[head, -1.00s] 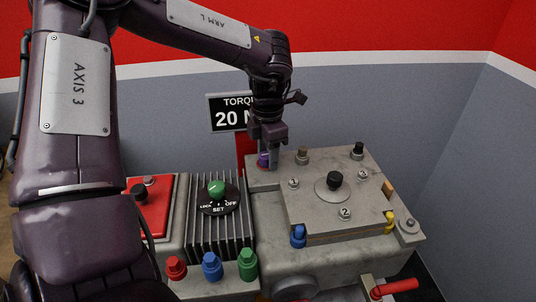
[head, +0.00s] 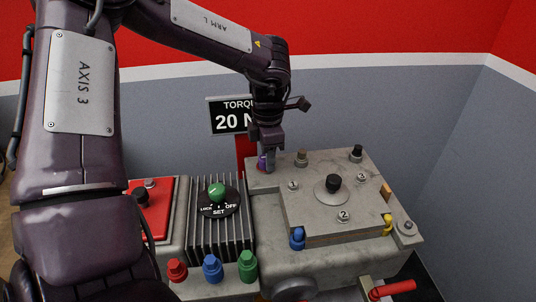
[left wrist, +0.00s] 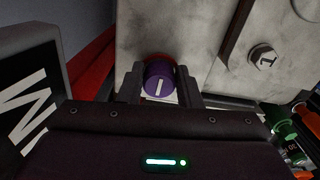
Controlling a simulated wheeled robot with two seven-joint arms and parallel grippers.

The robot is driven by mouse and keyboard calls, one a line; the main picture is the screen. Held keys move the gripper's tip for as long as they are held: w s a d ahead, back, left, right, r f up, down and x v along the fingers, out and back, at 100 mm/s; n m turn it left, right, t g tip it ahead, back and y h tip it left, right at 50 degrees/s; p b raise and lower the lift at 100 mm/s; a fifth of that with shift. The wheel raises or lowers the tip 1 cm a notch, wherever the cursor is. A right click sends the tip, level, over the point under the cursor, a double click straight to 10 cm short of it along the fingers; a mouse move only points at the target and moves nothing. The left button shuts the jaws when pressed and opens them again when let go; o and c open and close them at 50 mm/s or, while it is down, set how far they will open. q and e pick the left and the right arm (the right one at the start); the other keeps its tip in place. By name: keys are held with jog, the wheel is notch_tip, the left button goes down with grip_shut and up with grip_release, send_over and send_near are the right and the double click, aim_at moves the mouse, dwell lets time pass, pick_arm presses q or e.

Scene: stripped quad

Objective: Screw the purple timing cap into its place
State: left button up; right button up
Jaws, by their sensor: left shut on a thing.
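The purple timing cap (head: 262,162) sits at the far left corner of the grey machine block, partly hidden by my left gripper (head: 268,163). In the left wrist view the cap (left wrist: 159,84) shows a purple face with a white line, between the two dark fingers of my left gripper (left wrist: 160,88), which is shut on it. An orange-red ring shows behind the cap against the grey surface. I cannot tell how deep the cap sits. My right gripper is not in view.
A raised plate (head: 310,205) with numbered bolts and a black knob (head: 333,182) lies right of the cap. A brown-based post (head: 301,158) stands close by. A torque sign (head: 232,115) reading 20 stands behind. Blue (head: 297,238) and yellow (head: 388,224) caps sit farther forward.

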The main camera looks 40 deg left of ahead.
pick_arm(q)
jog(key=shift+r+m, duration=0.1)
jog(key=shift+m, duration=0.9)
jog(key=shift+s+m+p, duration=0.1)
jog(key=shift+m+p, duration=0.45)
jog(key=shift+m, duration=0.45)
jog(key=shift+d+m+p, duration=0.1)
jog(key=shift+m+p, duration=0.25)
jog(key=shift+m, duration=0.45)
